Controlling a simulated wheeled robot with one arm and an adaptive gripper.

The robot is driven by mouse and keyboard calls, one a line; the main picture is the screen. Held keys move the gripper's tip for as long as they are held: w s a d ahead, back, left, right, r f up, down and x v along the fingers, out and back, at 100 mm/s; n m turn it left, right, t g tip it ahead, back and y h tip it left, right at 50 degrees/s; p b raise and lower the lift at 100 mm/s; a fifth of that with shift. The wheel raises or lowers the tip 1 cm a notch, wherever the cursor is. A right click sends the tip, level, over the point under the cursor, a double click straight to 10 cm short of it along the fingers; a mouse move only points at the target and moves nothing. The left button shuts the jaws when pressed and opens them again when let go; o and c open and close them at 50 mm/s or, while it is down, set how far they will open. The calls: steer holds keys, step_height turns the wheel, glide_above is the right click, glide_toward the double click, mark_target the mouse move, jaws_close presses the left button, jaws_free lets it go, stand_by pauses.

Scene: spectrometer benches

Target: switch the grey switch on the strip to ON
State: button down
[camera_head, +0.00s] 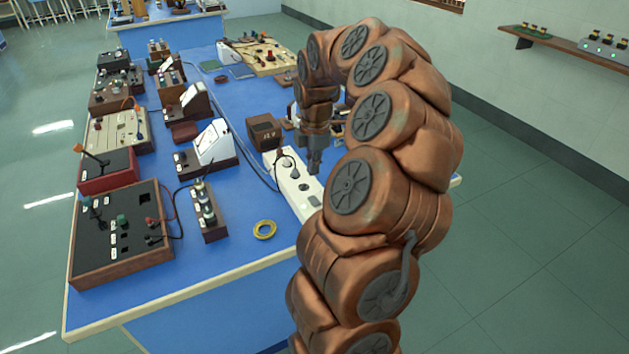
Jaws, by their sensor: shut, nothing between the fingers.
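The white power strip (291,184) lies on the blue bench near its right edge, with a dark plug and cable at its far part. A small grey patch, which looks like the grey switch (315,201), shows near the strip's close end; my arm covers part of that end. I cannot tell the switch's position. My gripper (314,171) points down, shut and empty, above or beside the strip's right side. Whether it touches the strip cannot be told from here.
A wooden-cased meter (264,131) stands behind the strip. Several instruments, such as a black panel box (120,235), line the left side. Bare bench lies around the ring.

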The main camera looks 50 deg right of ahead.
steer(key=r, duration=0.5)
steer(key=shift+w+d+r+b, duration=0.1)
steer(key=shift+w+d+b, duration=0.05)
steer(key=shift+w+b, duration=0.2)
stand_by(0.3)
